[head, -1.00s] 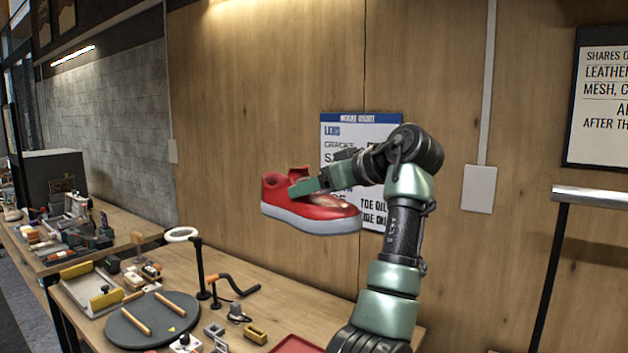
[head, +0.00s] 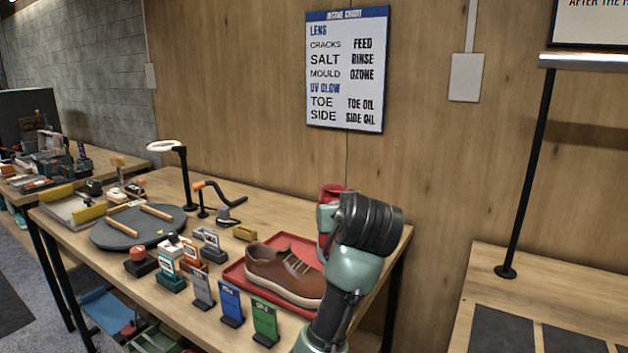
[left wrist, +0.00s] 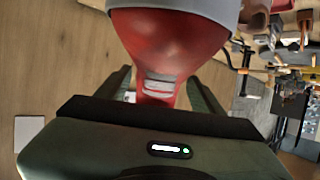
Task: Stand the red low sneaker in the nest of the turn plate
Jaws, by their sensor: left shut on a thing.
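The red low sneaker (left wrist: 170,45) fills the top middle of the left wrist view, held between the two fingers of my left gripper (left wrist: 160,82). In the head view only a bit of the red sneaker (head: 331,190) shows behind my arm. My left gripper (head: 327,214) is mostly hidden there by its own wrist, above the back right of the table. The turn plate (head: 110,236) is a dark round disc on the left of the table. Two wooden rods lie across it with an empty gap between them, and it has a small yellow mark. My right gripper is not in view.
A brown sneaker (head: 285,272) sits on a red tray (head: 240,272) below my arm. Between tray and plate stand several small bottles and blocks. A ring lamp on a black post (head: 184,170) and a crank handle (head: 222,195) stand behind the plate.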

